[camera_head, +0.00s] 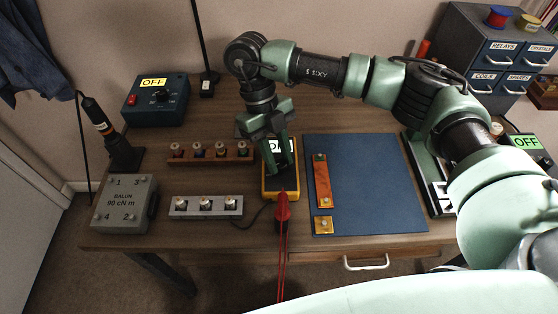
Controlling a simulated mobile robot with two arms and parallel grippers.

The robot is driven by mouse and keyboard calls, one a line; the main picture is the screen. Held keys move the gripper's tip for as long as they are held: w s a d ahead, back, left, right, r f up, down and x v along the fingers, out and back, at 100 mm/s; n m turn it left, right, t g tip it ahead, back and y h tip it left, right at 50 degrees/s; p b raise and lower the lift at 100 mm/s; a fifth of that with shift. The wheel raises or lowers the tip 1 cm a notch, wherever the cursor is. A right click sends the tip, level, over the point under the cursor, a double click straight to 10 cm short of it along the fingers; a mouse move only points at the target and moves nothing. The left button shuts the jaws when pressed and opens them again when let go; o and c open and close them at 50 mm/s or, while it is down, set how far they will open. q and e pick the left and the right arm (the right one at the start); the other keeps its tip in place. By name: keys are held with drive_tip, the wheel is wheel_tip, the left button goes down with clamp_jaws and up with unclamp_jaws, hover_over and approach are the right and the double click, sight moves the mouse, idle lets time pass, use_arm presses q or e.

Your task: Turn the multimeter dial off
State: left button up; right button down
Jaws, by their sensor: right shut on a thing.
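The yellow multimeter (269,194) lies on the wooden table, left of the blue mat. A red probe (283,207) and red leads hang from its front end over the table's edge. My right gripper (279,170) reaches down over the multimeter from above, its fingers shut on the dial. The fingers cover the dial, so its pointer and setting are hidden. A white label on the multimeter is partly covered; its first letter looks like an O, the rest cannot be read surely. My left gripper is not in view.
A blue mat (370,190) with an orange strip lies right of the multimeter. A wooden knob rack (212,160) and a grey knob block (206,214) are to the left. A grey balun box (125,203), a blue box marked OFF (140,108) and drawers (500,60) stand around.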

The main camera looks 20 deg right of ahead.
drive_tip(key=shift+n+h+b, duration=0.3)
drive_tip(key=shift+n+b, duration=0.15)
drive_tip(key=shift+n, duration=0.35)
drive_tip(key=c, duration=1.1)
unclamp_jaws()
drive_tip(key=v, duration=0.7)
drive_tip(key=shift+a+r, duration=0.15)
drive_tip(key=shift+r, duration=0.25)
drive_tip(key=shift+r, duration=0.1)
